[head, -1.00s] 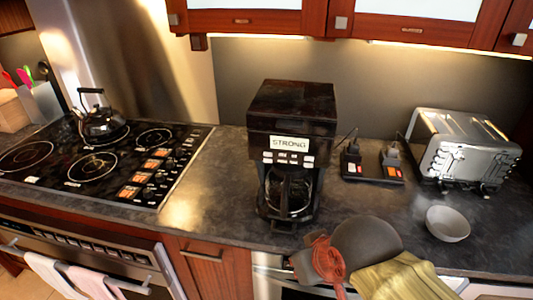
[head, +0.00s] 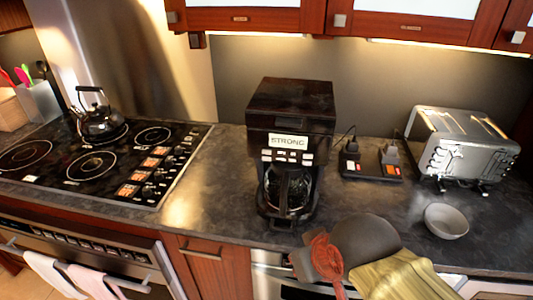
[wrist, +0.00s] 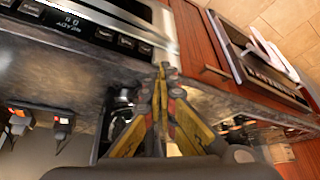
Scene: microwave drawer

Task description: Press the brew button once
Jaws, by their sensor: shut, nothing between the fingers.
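The black coffee maker (head: 290,125) stands on the counter in the middle of the head view, with a glass carafe (head: 288,190) in its base. A light label reading "STRONG" (head: 288,142) is on its front, above a row of small pale buttons (head: 287,156). I cannot read which one is the brew button. In the wrist view my gripper (wrist: 163,72) has yellow fingers with their tips together and nothing between them. Part of the coffee maker seems to show behind the fingers, mostly hidden. In the head view I cannot make out the fingertips; my arm is at the bottom.
A power strip (head: 372,172) and a silver toaster (head: 462,145) stand right of the coffee maker, with a grey bowl (head: 446,221) in front. A kettle (head: 98,118) sits on the stove (head: 95,163) at left. The counter (head: 205,190) between stove and coffee maker is clear.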

